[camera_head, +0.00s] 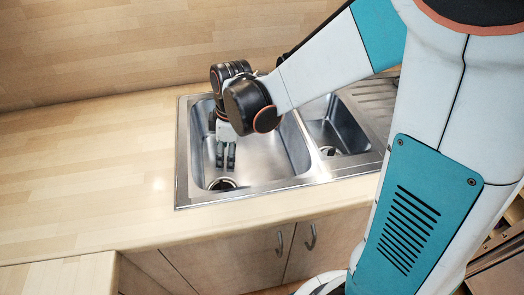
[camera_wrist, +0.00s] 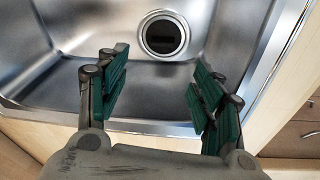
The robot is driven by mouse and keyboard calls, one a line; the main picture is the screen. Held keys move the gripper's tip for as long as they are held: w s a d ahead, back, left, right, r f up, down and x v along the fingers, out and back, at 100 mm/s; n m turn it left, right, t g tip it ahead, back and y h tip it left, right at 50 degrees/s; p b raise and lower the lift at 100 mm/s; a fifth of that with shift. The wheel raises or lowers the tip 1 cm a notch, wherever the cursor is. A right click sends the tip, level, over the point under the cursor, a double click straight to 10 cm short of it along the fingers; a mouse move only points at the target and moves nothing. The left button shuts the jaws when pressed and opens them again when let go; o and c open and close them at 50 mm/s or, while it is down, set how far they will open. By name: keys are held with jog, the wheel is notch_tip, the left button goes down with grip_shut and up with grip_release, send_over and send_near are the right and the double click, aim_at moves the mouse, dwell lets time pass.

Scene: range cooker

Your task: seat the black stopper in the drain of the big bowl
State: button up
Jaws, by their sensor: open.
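The big bowl (camera_head: 262,158) of the steel sink is on the left of the sink unit. Its round drain (camera_head: 222,184) is near the front left of the bowl floor. In the wrist view the drain's bright metal ring (camera_wrist: 147,34) surrounds a dark disc with a darker bar across it. This looks like the black stopper (camera_wrist: 164,44), but I cannot tell for sure, nor how deep it sits. My gripper (camera_head: 225,166) points down inside the bowl, just behind the drain in the picture. In the wrist view its fingers (camera_wrist: 156,88) are apart with nothing between them.
The smaller bowl (camera_head: 338,128) lies to the right, with its own drain (camera_head: 328,151) and a ridged draining area (camera_head: 377,97) beyond. The bowl's walls and rim (camera_head: 250,191) enclose my gripper. The wooden counter (camera_head: 90,170) to the left is clear.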

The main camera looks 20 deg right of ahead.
jog(key=s+d+r+m+t, duration=0.3)
jog(key=s+d+r+m, duration=0.1)
jog(key=s+r+m, duration=0.2)
jog(key=s+d+r+m+t+h, duration=0.1)
jog(key=s+d+r+m+t, duration=0.2)
jog(key=s+r+m, duration=0.3)
jog(key=shift+s+d+r+m, duration=0.15)
jog(key=shift+s+d+m, duration=0.2)
jog(key=shift+s+m, duration=0.65)
jog(key=shift+s+n, duration=0.3)
